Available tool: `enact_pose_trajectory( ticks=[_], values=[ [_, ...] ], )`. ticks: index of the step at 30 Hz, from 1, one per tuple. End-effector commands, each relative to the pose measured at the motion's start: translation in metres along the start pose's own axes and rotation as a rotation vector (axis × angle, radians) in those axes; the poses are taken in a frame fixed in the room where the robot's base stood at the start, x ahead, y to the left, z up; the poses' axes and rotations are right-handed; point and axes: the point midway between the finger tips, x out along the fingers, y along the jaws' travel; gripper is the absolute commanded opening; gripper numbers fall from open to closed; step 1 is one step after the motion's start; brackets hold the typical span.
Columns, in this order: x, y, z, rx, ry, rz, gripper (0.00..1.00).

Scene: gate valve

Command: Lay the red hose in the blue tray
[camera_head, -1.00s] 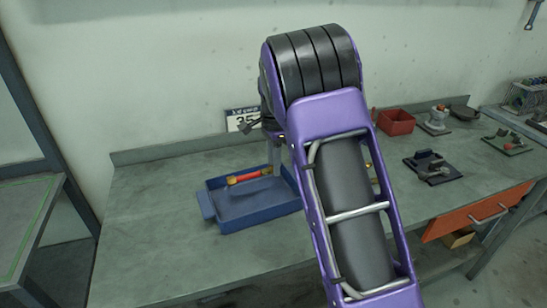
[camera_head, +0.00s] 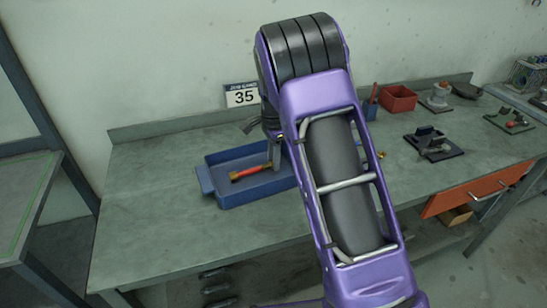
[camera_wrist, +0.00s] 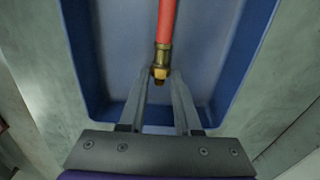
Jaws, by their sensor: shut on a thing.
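The red hose (camera_head: 252,171), with brass fittings at its ends, is inside the outline of the blue tray (camera_head: 245,194) on the bench. My gripper (camera_head: 274,164) is partly hidden behind my arm in the head view. In the wrist view my gripper (camera_wrist: 160,77) is shut on the near brass fitting of the red hose (camera_wrist: 166,20), and the hose runs away from me over the floor of the blue tray (camera_wrist: 83,60). I cannot tell whether the hose touches the tray floor.
A red bin (camera_head: 398,98) and a dark fixture (camera_head: 433,145) stand on the bench to the right. A label plate reading 35 (camera_head: 241,95) is at the wall behind the tray. The bench left of the tray is clear.

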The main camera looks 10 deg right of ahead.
Motion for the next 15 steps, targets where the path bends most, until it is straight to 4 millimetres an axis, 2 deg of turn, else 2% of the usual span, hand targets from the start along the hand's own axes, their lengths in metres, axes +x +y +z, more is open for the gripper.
enact_pose_trajectory(
  ticks=[2,3,8,9,15],
  values=[
    [-0.0004,-0.0001,0.0,0.0,0.0,0.0,0.0],
    [-0.0005,-0.0001,0.0,0.0,0.0,0.0,0.35],
    [-0.0005,-0.0001,0.0,0.0,0.0,0.0,0.64],
    [-0.0005,-0.0001,0.0,0.0,0.0,0.0,0.67],
    [-0.0001,0.0001,0.0,0.0,0.0,0.0,0.67]
  ],
)
